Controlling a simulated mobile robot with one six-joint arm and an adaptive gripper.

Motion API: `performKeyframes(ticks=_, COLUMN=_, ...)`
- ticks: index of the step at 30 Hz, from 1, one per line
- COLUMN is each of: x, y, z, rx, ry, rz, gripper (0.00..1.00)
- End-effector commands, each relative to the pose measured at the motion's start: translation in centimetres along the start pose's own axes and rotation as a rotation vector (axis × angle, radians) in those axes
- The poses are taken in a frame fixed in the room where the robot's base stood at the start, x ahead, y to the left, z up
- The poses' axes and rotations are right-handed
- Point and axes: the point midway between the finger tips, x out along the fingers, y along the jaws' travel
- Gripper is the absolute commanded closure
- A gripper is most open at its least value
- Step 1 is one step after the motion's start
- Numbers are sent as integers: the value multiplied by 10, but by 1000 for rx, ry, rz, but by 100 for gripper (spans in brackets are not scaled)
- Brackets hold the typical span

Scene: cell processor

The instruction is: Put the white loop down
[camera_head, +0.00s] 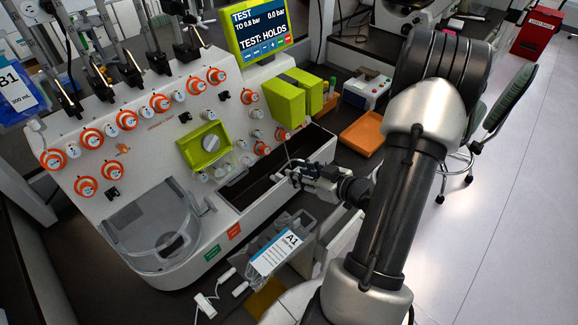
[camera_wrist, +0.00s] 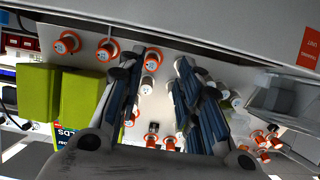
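My gripper (camera_head: 291,174) is over the dark open trough at the front of the white cell processor (camera_head: 150,135). In the wrist view my gripper (camera_wrist: 158,70) has its two fingers apart, with a clear gap between them. I see nothing held in that gap; orange-ringed knobs on the processor's panel show through it. I cannot make out a white loop for certain in either view. Small white tube-like pieces (camera_head: 206,304) lie on the dark counter at the front, beside the clear bag labelled A1 (camera_head: 277,252); I cannot tell whether they form the loop.
The dark trough (camera_head: 262,182) lies below my gripper. Green blocks (camera_head: 285,102) project from the panel near it. A clear round bowl (camera_head: 160,238) is at the processor's left front. An orange tray (camera_head: 362,134) lies to the right.

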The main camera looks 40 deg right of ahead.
Motion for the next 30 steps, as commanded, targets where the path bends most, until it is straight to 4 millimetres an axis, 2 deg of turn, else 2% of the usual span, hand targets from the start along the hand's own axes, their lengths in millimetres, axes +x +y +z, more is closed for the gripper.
performKeyframes(ticks=1, x=-13, y=2, z=-3, rx=2, ry=1, rz=6, gripper=68)
performKeyframes(ticks=3, x=-27, y=2, z=-3, rx=0, ry=2, rz=6, gripper=68)
performKeyframes(ticks=10, x=-53, y=2, z=-2, rx=-2, ry=4, rz=4, gripper=68)
performKeyframes(ticks=30, x=-56, y=2, z=-2, rx=-5, ry=4, rz=3, gripper=68)
